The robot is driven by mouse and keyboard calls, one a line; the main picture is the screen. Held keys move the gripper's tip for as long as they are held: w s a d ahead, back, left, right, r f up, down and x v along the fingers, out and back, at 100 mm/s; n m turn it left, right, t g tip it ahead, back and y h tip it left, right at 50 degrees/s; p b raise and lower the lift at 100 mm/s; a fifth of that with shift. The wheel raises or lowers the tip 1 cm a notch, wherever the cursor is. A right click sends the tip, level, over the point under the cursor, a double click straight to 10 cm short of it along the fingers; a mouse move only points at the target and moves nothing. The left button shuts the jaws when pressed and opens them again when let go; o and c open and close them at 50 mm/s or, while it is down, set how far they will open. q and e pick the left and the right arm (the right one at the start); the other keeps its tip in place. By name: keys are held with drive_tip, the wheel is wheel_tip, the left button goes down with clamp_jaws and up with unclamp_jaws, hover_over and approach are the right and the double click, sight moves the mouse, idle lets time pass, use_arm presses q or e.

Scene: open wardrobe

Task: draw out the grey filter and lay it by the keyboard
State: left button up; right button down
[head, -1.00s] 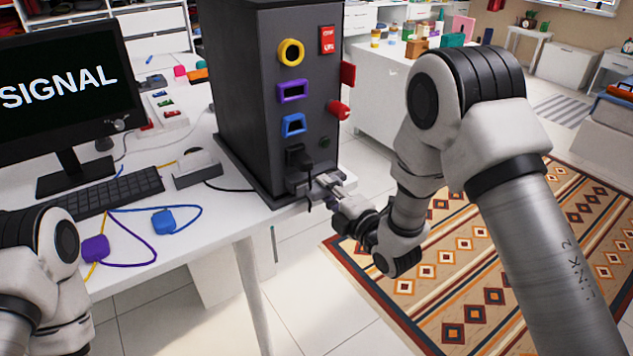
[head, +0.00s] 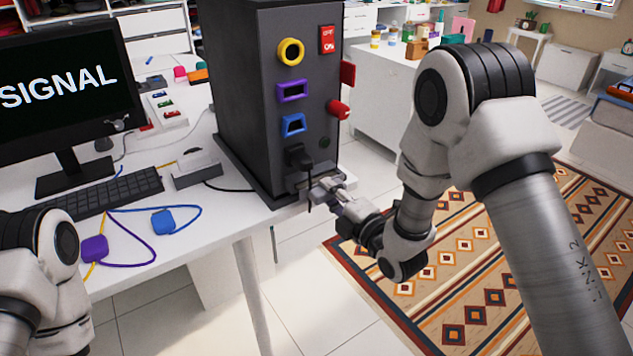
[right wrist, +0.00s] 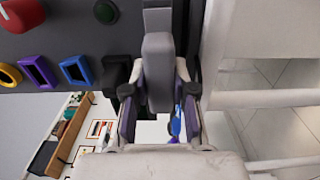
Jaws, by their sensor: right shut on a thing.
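The dark computer tower (head: 262,110) stands at the table's right end. The grey filter (right wrist: 158,70) is a narrow grey bar at the tower's lower front in the right wrist view. My right gripper (head: 322,187) is shut on it, with one finger on each side in the right wrist view (right wrist: 158,95). In the head view the fingers largely hide the filter, and how far it sticks out is hard to tell. The black keyboard (head: 112,192) lies on the table in front of the monitor. My left gripper is out of view; only part of its arm shows at lower left.
A black plug (head: 298,157) sits in the tower just above the filter. A grey box (head: 195,170), a blue connector (head: 163,222) and a purple connector (head: 95,249) with cables lie near the keyboard. Bare white table (head: 220,228) lies in front of the tower.

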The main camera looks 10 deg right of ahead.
drive_tip(key=shift+s+d, duration=0.25)
drive_tip(key=shift+s, duration=0.4)
idle(0.4)
drive_tip(key=b+v, duration=0.1)
drive_tip(key=v, duration=0.2)
drive_tip(key=shift+s+d, duration=0.15)
drive_tip(key=shift+s, duration=0.25)
